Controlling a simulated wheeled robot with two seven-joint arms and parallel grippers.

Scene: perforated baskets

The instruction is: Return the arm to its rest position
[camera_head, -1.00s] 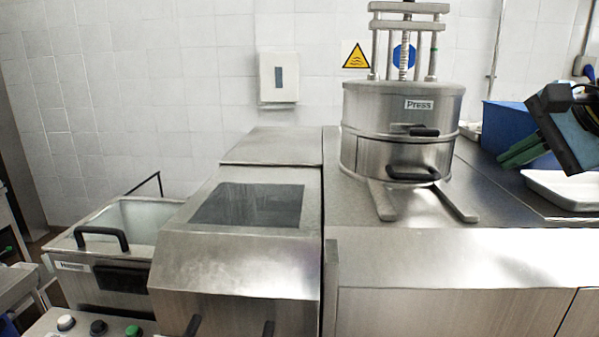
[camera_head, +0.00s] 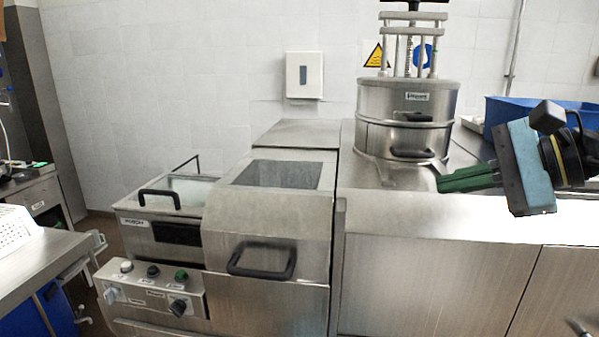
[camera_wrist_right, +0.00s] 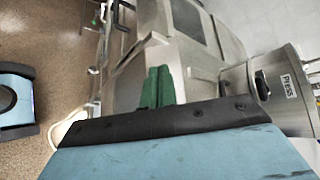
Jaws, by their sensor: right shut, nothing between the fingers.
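My right gripper (camera_head: 441,183) reaches in from the right in the head view, with green fingers and a blue-grey body. Its fingers point left, in front of the round steel press (camera_head: 408,120) and over the steel counter. The fingers lie together with nothing between them. In the right wrist view the green fingers (camera_wrist_right: 157,87) are side by side and empty, and the press (camera_wrist_right: 275,85) shows at the right. My left gripper is not in view.
A steel unit with a dark window (camera_head: 279,175) and a basin with a black handle (camera_head: 165,197) stand left of the counter. A blue bin (camera_head: 500,110) is behind my right gripper. A white perforated basket (camera_head: 14,228) sits on a table at the far left.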

